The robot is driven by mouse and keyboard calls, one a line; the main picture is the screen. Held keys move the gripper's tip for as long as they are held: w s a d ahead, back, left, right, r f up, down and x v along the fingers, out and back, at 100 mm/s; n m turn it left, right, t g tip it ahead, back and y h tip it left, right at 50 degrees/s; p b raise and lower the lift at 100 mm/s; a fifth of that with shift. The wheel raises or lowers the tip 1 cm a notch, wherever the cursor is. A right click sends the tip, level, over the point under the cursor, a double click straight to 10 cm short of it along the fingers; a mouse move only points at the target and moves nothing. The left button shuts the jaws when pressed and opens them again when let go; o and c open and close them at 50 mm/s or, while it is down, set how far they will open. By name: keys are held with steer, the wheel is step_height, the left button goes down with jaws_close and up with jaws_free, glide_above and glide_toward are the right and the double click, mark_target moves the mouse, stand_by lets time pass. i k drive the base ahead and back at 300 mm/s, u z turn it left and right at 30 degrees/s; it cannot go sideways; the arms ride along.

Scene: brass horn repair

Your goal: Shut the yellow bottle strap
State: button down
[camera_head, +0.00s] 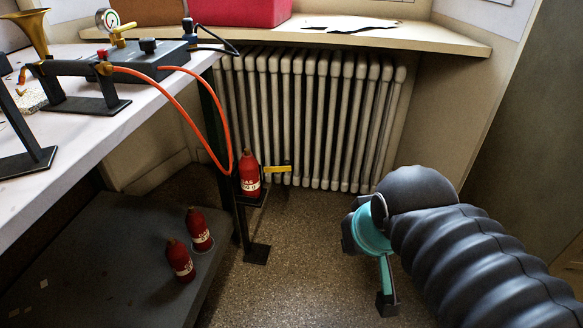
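The yellow strap (277,169) sticks out to the right from the upper part of a red gas bottle (249,178). Its free end points away from the bottle, so the strap stands open. The bottle stands upright on a small dark stand beside the bench leg. My gripper (369,270), teal with dark pads, is to the right of the strap and well apart from it. Its two dark pads look spread, with nothing seen between them. My arm's dark ribbed sleeve hides part of the gripper.
A pale radiator (318,120) stands behind the strap, under a wooden shelf (420,38). An orange hose (205,142) loops down from the bench (85,140) near the bottle. Two red bottles (199,231) stand on a low dark platform (110,250). The floor between gripper and bottle is clear.

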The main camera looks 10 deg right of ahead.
mark_target(287, 168)
steer(key=u, duration=0.3)
steer(key=i, duration=1.1)
steer(key=z, duration=0.35)
